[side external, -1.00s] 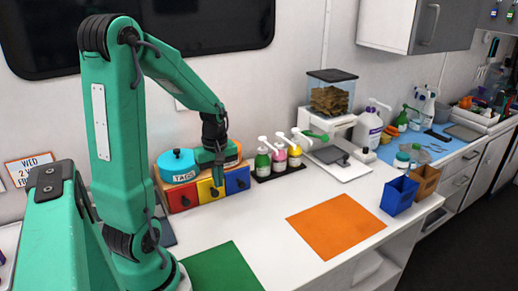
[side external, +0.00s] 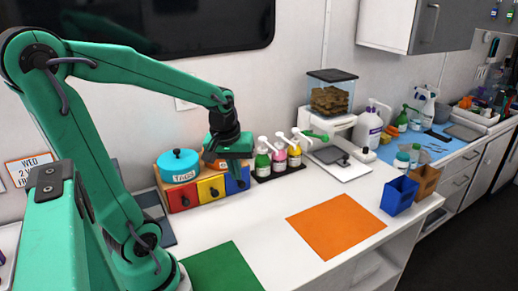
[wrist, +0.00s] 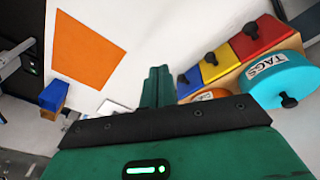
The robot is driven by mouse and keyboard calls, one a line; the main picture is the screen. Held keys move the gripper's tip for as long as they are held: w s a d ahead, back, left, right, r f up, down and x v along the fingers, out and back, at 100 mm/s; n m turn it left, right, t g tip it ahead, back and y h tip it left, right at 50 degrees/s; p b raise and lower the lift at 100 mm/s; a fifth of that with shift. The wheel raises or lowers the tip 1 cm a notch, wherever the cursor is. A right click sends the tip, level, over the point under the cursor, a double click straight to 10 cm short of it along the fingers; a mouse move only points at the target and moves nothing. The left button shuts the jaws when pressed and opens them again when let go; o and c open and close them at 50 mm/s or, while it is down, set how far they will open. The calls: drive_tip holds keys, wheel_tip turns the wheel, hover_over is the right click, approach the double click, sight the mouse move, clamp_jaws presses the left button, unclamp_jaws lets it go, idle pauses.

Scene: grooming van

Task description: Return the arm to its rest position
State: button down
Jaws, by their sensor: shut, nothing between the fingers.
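My green arm is bent, with its elbow at the upper left of the side view.
The box has red (side external: 182,195), yellow (side external: 211,188) and blue drawers, with a turquoise TAGS pot (side external: 178,168) on top. Pump bottles (side external: 279,155), a scale (side external: 342,165) and a blue bin (side external: 399,195) stand rightward. The orange mat (side external: 336,225) and green mat (side external: 222,270) are bare.

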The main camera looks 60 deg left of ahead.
drive_tip(key=s+d+r+m+t, duration=0.3)
drive_tip(key=d+r+m, duration=0.3)
drive_tip(key=d+m, duration=0.4)
drive_tip(key=shift+s+d+r+m+h, duration=0.3)
drive_tip(key=shift+s+d+h, duration=0.15)
drive_tip(key=shift+s, duration=0.15)
idle(0.4)
